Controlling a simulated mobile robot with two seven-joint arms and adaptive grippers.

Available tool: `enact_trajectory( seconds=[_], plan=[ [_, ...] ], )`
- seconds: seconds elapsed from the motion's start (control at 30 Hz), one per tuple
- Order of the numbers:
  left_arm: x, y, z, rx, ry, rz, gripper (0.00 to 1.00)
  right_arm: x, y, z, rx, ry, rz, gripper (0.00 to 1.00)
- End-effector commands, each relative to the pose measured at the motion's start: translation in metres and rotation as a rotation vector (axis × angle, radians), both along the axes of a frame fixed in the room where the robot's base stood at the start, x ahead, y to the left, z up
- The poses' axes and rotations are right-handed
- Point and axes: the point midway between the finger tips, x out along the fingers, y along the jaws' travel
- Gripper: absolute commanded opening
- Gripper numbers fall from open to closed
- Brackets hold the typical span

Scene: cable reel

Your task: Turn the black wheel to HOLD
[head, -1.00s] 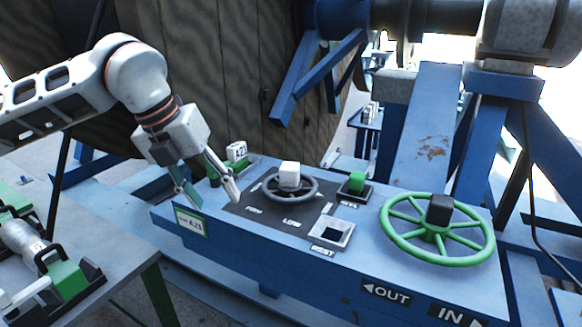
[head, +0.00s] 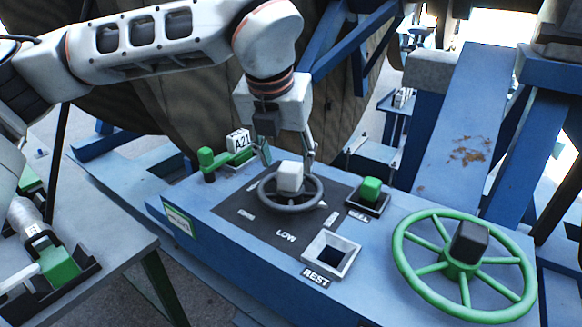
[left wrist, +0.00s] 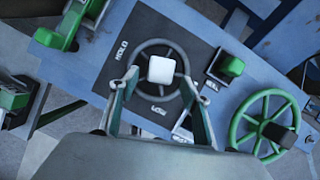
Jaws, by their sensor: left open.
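The black wheel (head: 291,209) looks dark grey and lies flat on a dark panel (head: 235,214), with a white block (head: 290,177) at its hub. It also shows in the left wrist view (left wrist: 162,42), with HOLD (left wrist: 121,50) at its upper left and LOW (left wrist: 158,110) below. LOW (head: 286,237) is in front of it in the head view. My left gripper (head: 288,160) is open and empty at the wheel's far side, fingers pointing down, one on each side of the block. I cannot tell whether they touch the rim. My right gripper is not in view.
A green handwheel (head: 460,265) stands to the right. A green button (head: 370,189), a square REST socket (head: 330,257) and a green handle (head: 206,160) beside an A21 block (head: 238,142) surround the panel. A wooden reel (head: 190,115) rises behind.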

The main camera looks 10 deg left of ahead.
Motion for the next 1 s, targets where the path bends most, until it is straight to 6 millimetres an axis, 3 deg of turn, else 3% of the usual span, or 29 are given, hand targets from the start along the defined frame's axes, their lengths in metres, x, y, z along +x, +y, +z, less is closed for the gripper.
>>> enact_trajectory(
  seconds=[0.3, 0.67, 0.83, 1.0],
  plan=[
    [0.015, -0.001, -0.036, -0.001, 0.002, 0.001, 0.47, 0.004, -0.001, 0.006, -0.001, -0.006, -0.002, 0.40],
    [0.017, -0.001, -0.041, -0.001, -0.001, 0.000, 0.47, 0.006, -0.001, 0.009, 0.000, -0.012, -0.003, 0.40],
    [0.017, -0.001, -0.040, -0.001, -0.001, 0.000, 0.03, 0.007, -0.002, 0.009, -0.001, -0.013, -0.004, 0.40],
    [0.017, -0.001, -0.040, -0.001, 0.000, -0.003, 0.00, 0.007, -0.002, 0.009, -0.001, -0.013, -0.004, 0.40]
  ],
)
